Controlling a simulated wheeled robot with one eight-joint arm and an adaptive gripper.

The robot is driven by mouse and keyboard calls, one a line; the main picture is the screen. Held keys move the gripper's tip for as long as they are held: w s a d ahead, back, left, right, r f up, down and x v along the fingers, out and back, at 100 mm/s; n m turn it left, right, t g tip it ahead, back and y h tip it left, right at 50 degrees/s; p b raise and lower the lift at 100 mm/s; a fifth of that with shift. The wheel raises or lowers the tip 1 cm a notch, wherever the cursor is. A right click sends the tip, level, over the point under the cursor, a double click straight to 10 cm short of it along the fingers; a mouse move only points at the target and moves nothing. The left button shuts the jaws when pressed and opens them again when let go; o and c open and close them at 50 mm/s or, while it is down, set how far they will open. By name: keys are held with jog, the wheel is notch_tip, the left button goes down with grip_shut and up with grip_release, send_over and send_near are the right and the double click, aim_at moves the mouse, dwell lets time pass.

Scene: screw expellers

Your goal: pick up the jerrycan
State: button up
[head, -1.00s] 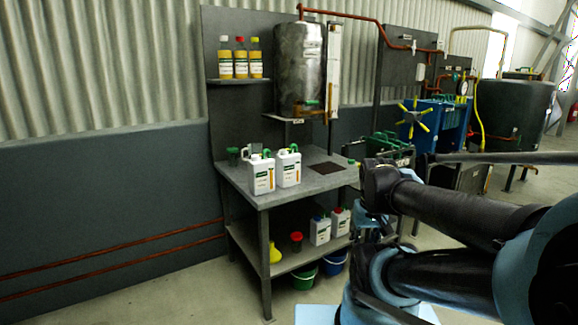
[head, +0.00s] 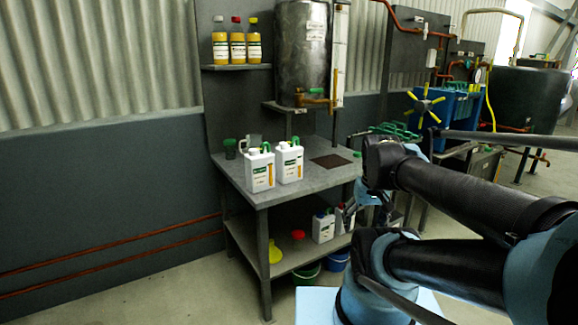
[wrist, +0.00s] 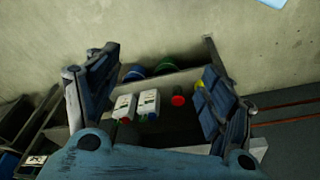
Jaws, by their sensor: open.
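Two white jerrycans with labels, a left one (head: 260,171) and a right one (head: 289,163), stand upright side by side on the tabletop. Two more white jerrycans stand on the lower shelf; one (head: 323,228) shows clearly in the head view, the other is mostly hidden behind my gripper. In the wrist view the lower-shelf pair, one (wrist: 124,107) and the other (wrist: 148,103), appears between the spread fingers. My gripper (wrist: 158,88) is open and empty, near the right end of the table, with no visible contact with a jerrycan.
The grey table (head: 245,192) has a tabletop above the lower shelf. A red cup (wrist: 178,99) and a yellow funnel (head: 275,252) are on that shelf. Buckets (head: 307,273) stand below. Bottles (head: 238,46) line a wall shelf. The floor left of the table is clear.

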jog(key=shift+o, duration=1.2)
jog(key=w+a+r+n, duration=0.1)
jog(key=w+a+r, duration=0.2)
jog(key=w+r, duration=0.4)
jog(key=w+a+r+n+y, duration=0.1)
jog(key=w+a+r, duration=0.2)
jog(key=w+r, duration=0.5)
jog(key=shift+w+a+r+t, duration=0.3)
jog(key=shift+w+t, duration=0.1)
jog(key=shift+w, duration=0.05)
jog(key=w+a+r+n+y, duration=0.1)
jog(key=w+a+r, duration=0.4)
jog(key=w+a, duration=0.3)
jog(key=w+a+r+n, duration=0.1)
jog(key=w+a+r, duration=0.5)
jog(key=w, duration=0.4)
send_near(289, 146)
jog(key=f, duration=0.2)
jog(key=shift+s+a+f+t, duration=0.15)
jog(key=shift+s+f+t, duration=0.2)
jog(key=shift+t, duration=0.05)
jog(key=shift+w+x, duration=0.15)
jog(key=shift+x, duration=1.1)
jog(key=shift+w+x, duration=0.15)
jog(key=shift+x, duration=1.15)
jog(key=shift+r, duration=0.15)
jog(key=c, duration=2.1)
jog(key=shift+o, duration=0.2)
